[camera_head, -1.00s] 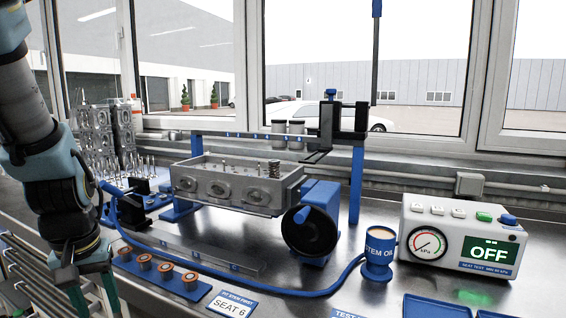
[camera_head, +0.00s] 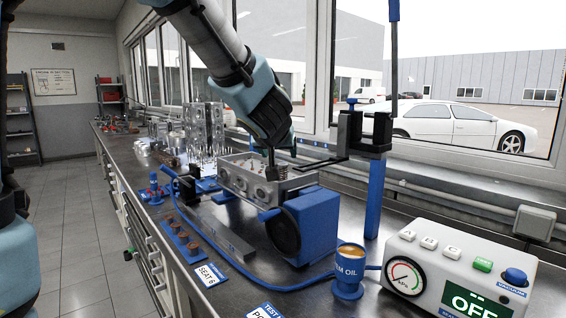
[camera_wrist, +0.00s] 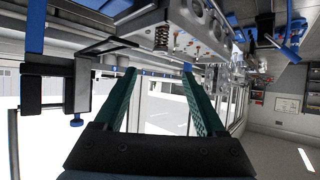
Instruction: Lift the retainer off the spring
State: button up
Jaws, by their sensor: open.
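The valve spring (camera_wrist: 161,36) stands out from the grey cylinder head (camera_wrist: 203,14) at the top of the wrist view. The retainer would be at its outer end, too small to make out clearly. My gripper (camera_wrist: 160,72) is open and empty; its two green fingers lie to either side of the spring's line, with the spring beyond the fingertips. I cannot tell the exact gap to the spring.
A blue post with a black clamp arm (camera_head: 357,130) stands just right of the head; it also shows at left in the wrist view (camera_wrist: 75,88). A blue wheel fixture (camera_head: 310,222), oil cup (camera_head: 348,285) and gauge box (camera_head: 455,275) are nearer. Windows lie behind.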

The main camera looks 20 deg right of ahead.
aim_at(283, 167)
jog(key=shift+b+x, duration=0.85)
jog(key=shift+x, duration=4.5)
jog(key=shift+a, duration=0.1)
grip_shut()
